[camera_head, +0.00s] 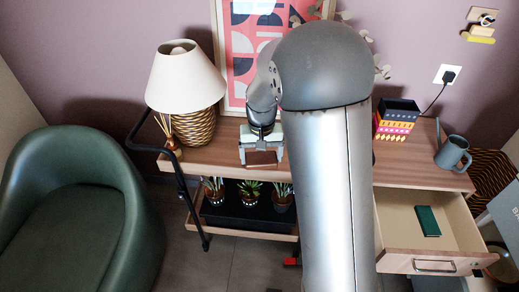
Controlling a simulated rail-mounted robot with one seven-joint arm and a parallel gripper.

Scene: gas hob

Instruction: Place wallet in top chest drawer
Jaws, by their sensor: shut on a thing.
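The wallet (261,158) looks like a small flat brown piece between the fingers of my gripper (261,154). My gripper points down over the left part of the wooden console top and is shut on the wallet. I cannot tell whether the wallet touches the top. The top chest drawer (408,262) is at the lower right, pulled open below the console top. A dark green flat item (428,221) lies inside it. My arm hides the middle of the console and the drawer's left side.
A lamp with a wicker base (188,80) stands left of my gripper. Stacked coloured boxes (396,120) and a grey-green mug (453,153) stand on the right of the console. Potted plants (250,190) sit on the lower shelf. A green armchair (80,220) is at left.

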